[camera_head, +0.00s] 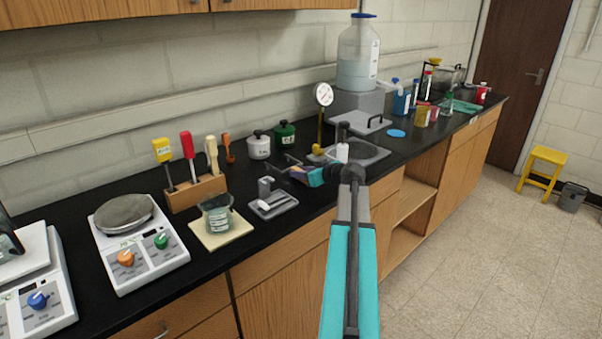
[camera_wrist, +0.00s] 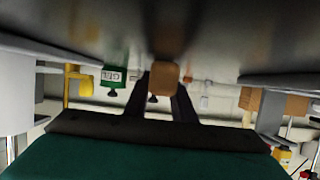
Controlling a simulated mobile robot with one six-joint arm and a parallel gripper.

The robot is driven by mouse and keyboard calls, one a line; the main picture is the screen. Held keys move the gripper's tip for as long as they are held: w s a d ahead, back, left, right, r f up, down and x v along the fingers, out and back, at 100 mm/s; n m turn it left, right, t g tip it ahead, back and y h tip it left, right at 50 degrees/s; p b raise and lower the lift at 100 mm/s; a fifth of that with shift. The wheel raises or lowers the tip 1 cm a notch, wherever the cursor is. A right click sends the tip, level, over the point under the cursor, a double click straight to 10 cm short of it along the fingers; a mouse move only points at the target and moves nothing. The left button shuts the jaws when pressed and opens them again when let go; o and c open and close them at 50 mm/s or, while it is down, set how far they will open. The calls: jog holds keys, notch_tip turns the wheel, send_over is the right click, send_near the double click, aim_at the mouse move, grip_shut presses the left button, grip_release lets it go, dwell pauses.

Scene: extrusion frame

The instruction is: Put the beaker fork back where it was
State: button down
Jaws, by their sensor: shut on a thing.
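My gripper (camera_head: 299,174) is above the black counter, left of the grey sink-like basin, at the end of my teal arm. In the wrist view its dark fingers (camera_wrist: 160,100) are shut on a brown wooden handle (camera_wrist: 165,78), which I take to be the beaker fork. Thin dark metal beside the gripper in the head view may be the fork's prongs, but they are small and partly hidden. A wooden tool rack (camera_head: 196,193) stands left of the gripper and holds several upright tools with coloured handles.
A beaker (camera_head: 217,213) stands on a pale pad (camera_head: 222,233). A small grey tray (camera_head: 273,207) lies between it and my gripper. White jar (camera_head: 259,144) and green jar (camera_head: 285,134) stand behind; the green jar shows in the wrist view (camera_wrist: 114,77). Balance (camera_head: 137,247) is left.

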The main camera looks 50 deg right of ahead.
jog(key=shift+f, duration=0.15)
jog(key=c, duration=1.5)
grip_release()
jog(key=shift+r, duration=0.2)
jog(key=shift+s, duration=0.15)
jog(key=b+v, duration=0.2)
jog(key=v, duration=0.9)
jog(key=shift+s+r, duration=0.15)
jog(key=shift+s, duration=0.2)
